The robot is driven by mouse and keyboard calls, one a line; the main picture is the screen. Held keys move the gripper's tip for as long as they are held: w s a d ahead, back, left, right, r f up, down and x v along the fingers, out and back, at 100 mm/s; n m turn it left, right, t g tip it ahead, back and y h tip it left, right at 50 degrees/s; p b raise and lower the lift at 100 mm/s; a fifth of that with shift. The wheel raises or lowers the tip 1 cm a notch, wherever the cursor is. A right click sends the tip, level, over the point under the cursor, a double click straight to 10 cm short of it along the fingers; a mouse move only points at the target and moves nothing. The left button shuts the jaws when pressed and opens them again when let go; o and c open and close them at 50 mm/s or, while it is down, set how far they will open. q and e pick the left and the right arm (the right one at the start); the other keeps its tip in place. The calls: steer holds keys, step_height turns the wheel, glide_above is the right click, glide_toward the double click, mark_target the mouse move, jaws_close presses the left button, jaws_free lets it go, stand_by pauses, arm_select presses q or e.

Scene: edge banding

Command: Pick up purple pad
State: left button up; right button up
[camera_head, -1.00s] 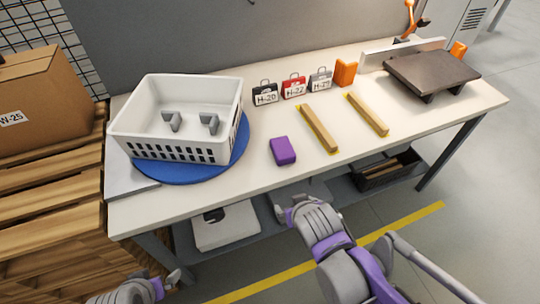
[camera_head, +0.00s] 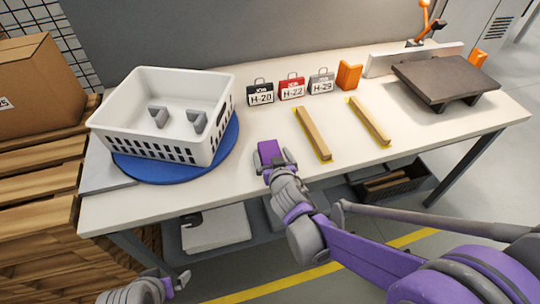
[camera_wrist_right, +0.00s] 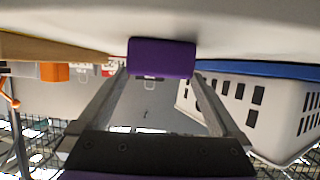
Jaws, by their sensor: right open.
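The purple pad (camera_head: 269,149) lies on the white workbench (camera_head: 240,185) near its front edge, partly hidden by my right gripper (camera_head: 276,161) in the head view. In the right wrist view the pad (camera_wrist_right: 161,58) lies straight ahead at the fingertips. My right gripper (camera_wrist_right: 161,80) is open, with one finger on each side of the pad's near end. No grip on the pad shows. My left gripper (camera_head: 172,284) is at the bottom left, low in front of the bench and away from the pad; its jaw opening is unclear.
A white basket (camera_head: 130,139) with grey brackets stands on a blue disc (camera_head: 232,140) left of the pad. Two wooden strips (camera_head: 313,134) lie to the right. Tagged cases (camera_head: 291,88) and an orange block (camera_head: 348,75) stand behind. A dark raised plate (camera_head: 445,80) is far right.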

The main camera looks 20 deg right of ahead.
mark_target(269, 149)
steer(key=x, duration=0.5)
steer(key=shift+d+f, duration=0.1)
steer(key=shift+f, duration=0.1)
steer(key=shift+c, duration=0.2)
steer(key=c, duration=1.1)
